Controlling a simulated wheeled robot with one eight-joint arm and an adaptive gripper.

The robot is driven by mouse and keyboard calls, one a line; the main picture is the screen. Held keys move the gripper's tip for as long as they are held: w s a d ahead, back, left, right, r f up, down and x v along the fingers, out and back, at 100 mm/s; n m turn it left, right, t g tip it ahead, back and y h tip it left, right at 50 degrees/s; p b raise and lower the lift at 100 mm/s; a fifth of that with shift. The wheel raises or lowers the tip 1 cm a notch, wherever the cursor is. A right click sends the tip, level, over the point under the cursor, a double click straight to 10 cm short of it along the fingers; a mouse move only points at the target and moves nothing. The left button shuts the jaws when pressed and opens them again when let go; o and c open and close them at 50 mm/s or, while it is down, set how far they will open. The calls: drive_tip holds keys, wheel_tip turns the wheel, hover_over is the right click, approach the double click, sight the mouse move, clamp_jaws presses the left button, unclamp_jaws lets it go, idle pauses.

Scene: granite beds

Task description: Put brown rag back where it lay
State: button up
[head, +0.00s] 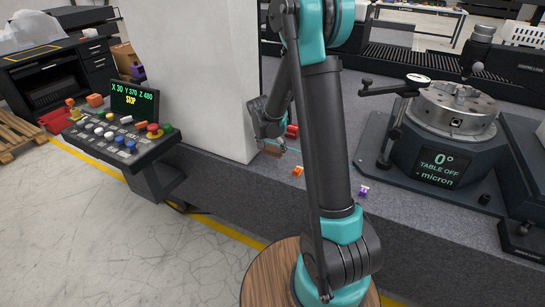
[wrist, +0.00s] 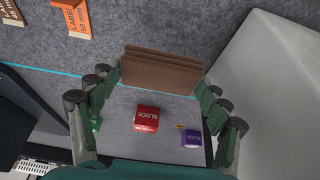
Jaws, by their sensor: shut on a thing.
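The brown rag (wrist: 162,70) is a folded, layered brown piece between the two green-padded fingers of my gripper (wrist: 158,84) in the wrist view. The gripper is shut on it, with a finger at each end. In the head view my gripper (head: 268,124) is beside the white column, low over the grey granite bed (head: 330,150). The rag (head: 272,150) shows as a small brown patch just below it. I cannot tell whether the rag touches the granite.
A red block (wrist: 147,119) and a purple block (wrist: 191,138) lie near the rag. The white column (head: 195,75) stands close by. A rotary table (head: 445,150) is at the right, a control panel (head: 120,130) at the left.

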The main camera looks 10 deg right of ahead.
sight(273, 162)
drive_tip(key=shift+f, duration=2.25)
drive_tip(key=shift+f, duration=0.1)
drive_tip(key=o, duration=1)
drive_tip(key=v, duration=1.2)
drive_tip(key=s+d+n+y, duration=0.1)
drive_tip(key=s+d+n, duration=0.2)
drive_tip(key=s, duration=1)
drive_tip(key=s+d+f+n+y, duration=0.1)
drive_tip(key=s+d+n, duration=0.3)
drive_tip(key=s, duration=0.9)
drive_tip(key=shift+s+d+f+y, duration=0.15)
drive_tip(key=shift+d+f+y, duration=0.15)
drive_tip(key=shift+y, duration=0.1)
